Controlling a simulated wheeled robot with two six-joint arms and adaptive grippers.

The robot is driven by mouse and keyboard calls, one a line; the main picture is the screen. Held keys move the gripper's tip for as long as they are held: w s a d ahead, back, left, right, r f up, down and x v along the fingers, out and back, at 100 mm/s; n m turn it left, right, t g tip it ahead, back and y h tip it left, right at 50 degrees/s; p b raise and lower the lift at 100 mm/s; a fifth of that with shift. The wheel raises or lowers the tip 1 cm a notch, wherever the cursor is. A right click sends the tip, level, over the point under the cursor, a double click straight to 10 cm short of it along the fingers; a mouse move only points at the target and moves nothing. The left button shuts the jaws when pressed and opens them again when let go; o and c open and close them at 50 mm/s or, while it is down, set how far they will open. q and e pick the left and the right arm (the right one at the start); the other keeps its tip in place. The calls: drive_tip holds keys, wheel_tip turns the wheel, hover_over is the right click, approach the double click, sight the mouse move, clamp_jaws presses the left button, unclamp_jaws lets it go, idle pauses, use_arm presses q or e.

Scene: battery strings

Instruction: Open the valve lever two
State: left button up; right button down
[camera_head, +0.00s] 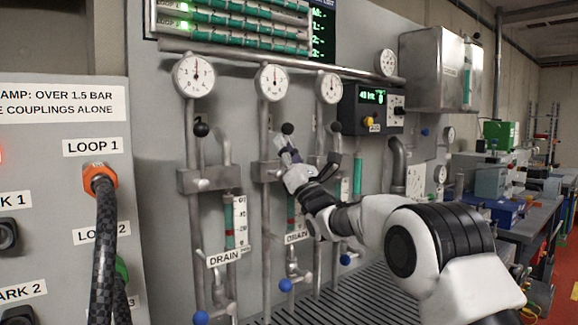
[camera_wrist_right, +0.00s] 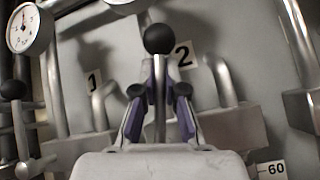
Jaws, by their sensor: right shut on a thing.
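Valve lever two is a thin metal rod with a black ball knob (camera_head: 288,128) on the second pipe of the grey panel, and it points up. In the right wrist view its black knob (camera_wrist_right: 158,38) stands beside the label "2". My right gripper (camera_head: 287,152) reaches in from the right. In the right wrist view its purple-padded fingers (camera_wrist_right: 160,95) are shut on the lever's rod (camera_wrist_right: 160,80) below the knob. The valve body behind is partly hidden by the gripper. My left gripper is not in view.
Lever one (camera_head: 201,130) stands upright to the left, and a third black-knobbed lever (camera_head: 336,127) is close on the right. Gauges (camera_head: 271,82) sit above the pipes. Blue drain knobs (camera_head: 285,285) are below. A hose (camera_head: 106,230) hangs at the left.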

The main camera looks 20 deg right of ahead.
drive_tip(key=shift+s+a+r+n+g+y+b, duration=0.15)
drive_tip(key=shift+n+g+y+b, duration=0.3)
drive_tip(key=shift+n+y, duration=0.5)
drive_tip(key=shift+s+a+r+n+g+y+b, duration=0.1)
drive_tip(key=shift+a+n+g+y+b, duration=0.2)
drive_tip(key=shift+n+g+y, duration=0.55)
drive_tip(key=shift+s+a+r+n+g+y+b, duration=0.15)
drive_tip(key=shift+n+y+b, duration=0.45)
drive_tip(key=shift+n, duration=0.6)
drive_tip(key=c, duration=1.2)
unclamp_jaws()
drive_tip(key=shift+a, duration=0.1)
drive_tip(key=shift+f, duration=0.2)
drive_tip(key=shift+s+f, duration=0.1)
drive_tip(key=shift+f, duration=0.15)
drive_tip(key=v, duration=1.1)
drive_tip(key=shift+s, duration=0.2)
